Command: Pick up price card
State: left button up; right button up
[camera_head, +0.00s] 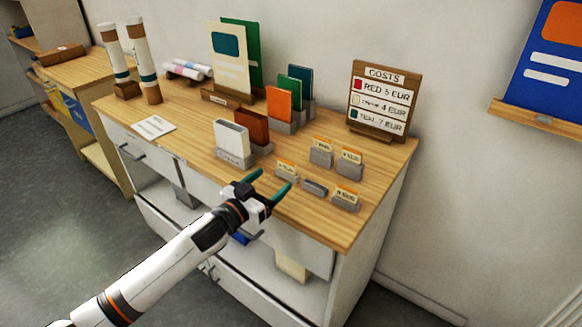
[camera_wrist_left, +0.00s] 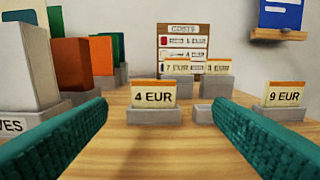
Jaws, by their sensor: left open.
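My left gripper (camera_head: 268,184) is open and empty at the table's front edge, its two teal fingers pointing toward the price cards. In the left wrist view a card reading "4 EUR" (camera_wrist_left: 152,93) stands upright in a grey holder (camera_wrist_left: 153,115), ahead of and between the fingers, apart from them. In the head view it appears as the front-left card (camera_head: 287,166). A "9 EUR" card (camera_wrist_left: 285,94) stands to the right, also seen in the head view (camera_head: 346,194). Two more cards (camera_head: 322,145) (camera_head: 351,154) stand behind. My right gripper is not in view.
A low grey holder without a card (camera_head: 314,187) sits between the front cards. A COSTS board (camera_head: 383,101) stands at the back right. A white block (camera_head: 231,137) and a brown block (camera_head: 251,126) in grey holders stand left of the cards. A paper sheet (camera_head: 155,126) lies further left.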

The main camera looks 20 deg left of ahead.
aim_at(286, 164)
pick_arm(q)
jog(key=shift+r+x, duration=0.25)
jog(key=shift+x, duration=0.85)
jog(key=shift+w+d, duration=0.1)
jog(key=shift+w, duration=0.55)
jog(key=x, duration=0.2)
jog(key=p+x, duration=0.1)
jog(key=x, duration=0.1)
jog(key=shift+w+a+r, duration=0.1)
jog(key=shift+w+a, duration=0.1)
jog(key=shift+a, duration=0.05)
jog(key=shift+w+d, duration=0.2)
jog(key=shift+w, duration=0.2)
jog(key=c, duration=1)
